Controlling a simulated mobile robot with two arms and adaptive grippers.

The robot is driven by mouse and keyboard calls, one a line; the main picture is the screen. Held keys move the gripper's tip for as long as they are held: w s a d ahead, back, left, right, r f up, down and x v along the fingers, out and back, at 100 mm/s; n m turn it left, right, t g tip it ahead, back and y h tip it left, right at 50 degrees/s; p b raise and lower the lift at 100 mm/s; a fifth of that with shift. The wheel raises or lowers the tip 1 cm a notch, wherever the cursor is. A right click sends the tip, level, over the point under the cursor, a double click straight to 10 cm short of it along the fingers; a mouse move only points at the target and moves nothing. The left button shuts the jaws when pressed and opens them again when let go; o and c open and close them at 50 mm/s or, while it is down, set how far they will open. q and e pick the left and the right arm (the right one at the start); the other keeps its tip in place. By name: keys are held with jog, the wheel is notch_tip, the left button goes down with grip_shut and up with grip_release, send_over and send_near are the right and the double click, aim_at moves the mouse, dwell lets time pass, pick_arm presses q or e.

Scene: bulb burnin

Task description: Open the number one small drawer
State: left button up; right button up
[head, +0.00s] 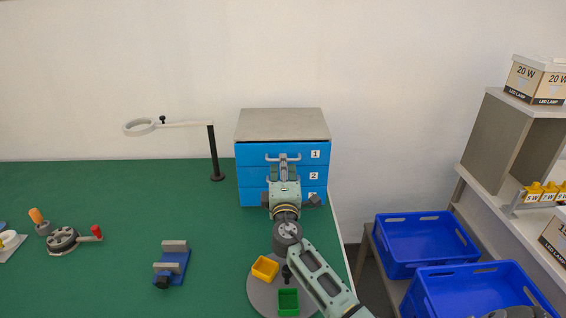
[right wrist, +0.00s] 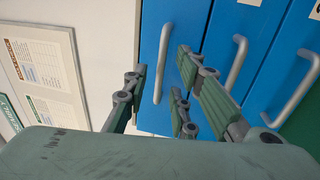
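The small drawer cabinet (head: 282,125) has a grey top and blue drawers stacked at the back of the green table. The number one drawer (head: 250,153) is the top one, labelled 1, and looks shut. Its grey bar handle (head: 283,157) also shows in the right wrist view (right wrist: 162,63). My right gripper (head: 286,171) is in front of the cabinet, just below this handle in the head view. In the right wrist view its fingers (right wrist: 161,75) are apart, with the handle seen between them; contact cannot be told. My left gripper is out of view.
The lower drawers are partly hidden by my right arm. A ring lamp stand (head: 214,150) is left of the cabinet. A round tray (head: 262,300) with yellow and green bins lies in front. Blue crates (head: 425,243) stand at right.

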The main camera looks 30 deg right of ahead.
jog(key=shift+w+d+r, duration=0.15)
jog(key=shift+w+d, duration=0.2)
jog(key=shift+w, duration=0.2)
grip_shut()
